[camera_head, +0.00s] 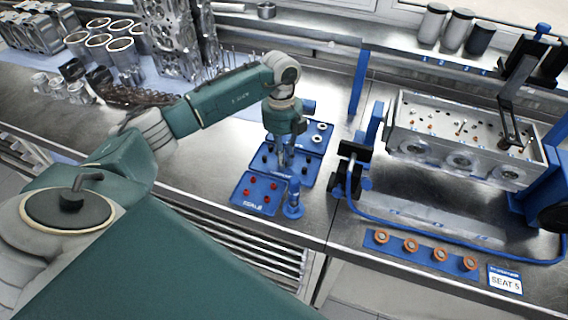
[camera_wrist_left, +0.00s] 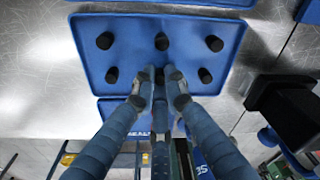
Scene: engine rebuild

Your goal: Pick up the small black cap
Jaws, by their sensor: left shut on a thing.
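Several small black caps stand in a blue tray (camera_wrist_left: 135,60), which shows in the head view (camera_head: 308,165) in the middle of the bench. One of them, the small black cap (camera_wrist_left: 171,71) in the front row, sits between the fingertips of my left gripper (camera_wrist_left: 160,76). The gripper (camera_head: 284,160) points down into the tray and is shut on this cap. The fingers hide part of the cap, and I cannot tell whether it is clear of the tray floor. Other black caps stand beside it, such as one at the left (camera_wrist_left: 105,40). My right gripper is not in view.
A front tray with red caps (camera_head: 248,203) and a back tray with pale rings (camera_head: 326,126) adjoin this tray. A blue post (camera_head: 293,205) stands close by. A cylinder head (camera_head: 465,125) on a blue stand is at right. Orange rings (camera_head: 411,244) lie in front.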

